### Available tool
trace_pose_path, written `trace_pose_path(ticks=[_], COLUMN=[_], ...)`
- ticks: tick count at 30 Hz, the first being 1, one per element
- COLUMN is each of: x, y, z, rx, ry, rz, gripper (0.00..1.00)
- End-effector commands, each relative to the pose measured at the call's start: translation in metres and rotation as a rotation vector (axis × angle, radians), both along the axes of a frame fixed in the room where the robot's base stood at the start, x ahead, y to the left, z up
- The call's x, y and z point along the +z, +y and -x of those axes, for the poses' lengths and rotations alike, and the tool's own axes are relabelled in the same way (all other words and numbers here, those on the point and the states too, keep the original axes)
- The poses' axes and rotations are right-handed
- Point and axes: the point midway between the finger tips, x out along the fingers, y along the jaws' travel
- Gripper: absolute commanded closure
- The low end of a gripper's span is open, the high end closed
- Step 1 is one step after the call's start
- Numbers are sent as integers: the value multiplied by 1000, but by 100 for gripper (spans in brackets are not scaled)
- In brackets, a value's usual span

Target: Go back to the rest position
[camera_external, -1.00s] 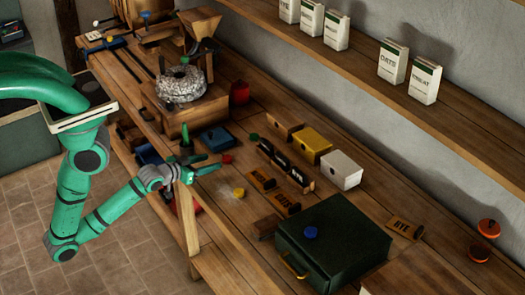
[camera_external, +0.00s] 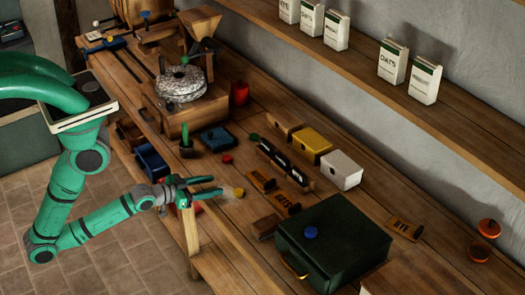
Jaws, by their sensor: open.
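My gripper (camera_external: 205,187) is at the front edge of the wooden workbench (camera_external: 225,230), with its green fingers pointing right over the bench top. The fingers are apart and nothing shows between them. A small yellow knob-like piece (camera_external: 239,192) lies just right of the fingertips; I cannot tell whether they touch. A small red piece (camera_external: 226,159) lies behind the fingers. My arm reaches in from the left with its elbow low beside the bench.
A dark green case (camera_external: 335,240) with a blue knob stands right of my gripper. Wooden, yellow (camera_external: 312,141) and white (camera_external: 342,170) boxes line the back. A blue box (camera_external: 217,138) and stone mill (camera_external: 182,85) stand behind. The floor (camera_external: 120,255) left of the bench is clear.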

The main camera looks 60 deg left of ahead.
Motion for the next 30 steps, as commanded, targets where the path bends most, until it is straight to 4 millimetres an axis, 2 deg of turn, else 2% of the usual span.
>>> trace_pose_path(ticks=[1,3,6,8,11,18,21,25,30], x=[-4,-3,-1,-2,-6,-15,-15,-14,-13], y=[-20,-45,-69,-75,-71,-43,-38,-36,-35], z=[15,32,58,74,100,168,190,206,211], rx=[-43,-95,-133,-134,-106,4,35,59,65], ry=[-10,-37,-70,-79,-76,-30,-17,-9,-9], rz=[-4,-9,-6,-1,10,53,69,83,87], gripper=[54,54,54,54,54,54,54,54,54])
